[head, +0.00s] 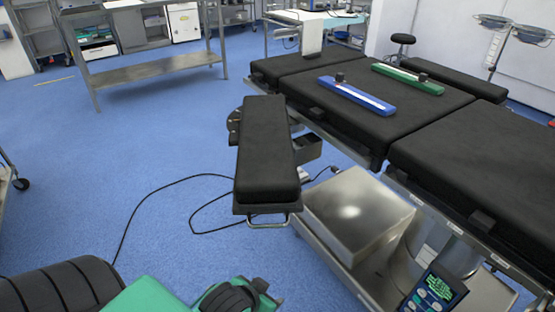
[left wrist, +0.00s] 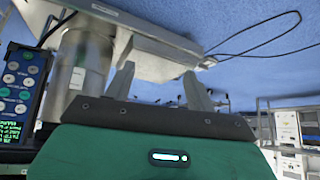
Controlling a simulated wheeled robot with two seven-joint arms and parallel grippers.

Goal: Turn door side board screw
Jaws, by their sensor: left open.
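The side board (head: 266,150), a long black padded board, sticks out from the near left side of the operating table (head: 440,160). A dark round knob (head: 233,122) shows at the board's left edge, probably its screw, but it is small and partly hidden by the pad. A metal bar handle (head: 268,222) hangs at the board's near end. My left arm's green and black parts lie at the bottom left of the head view, below and apart from the board. In the left wrist view my left gripper (left wrist: 158,70) is open, its two grey fingers apart with nothing between them. My right gripper is not in view.
A blue bar (head: 355,96) and a green bar (head: 407,79) lie on the table pads. A hand control (head: 433,291) hangs by the metal base (head: 357,208). A black cable (head: 165,188) runs over the floor. The blue floor left of the board is open.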

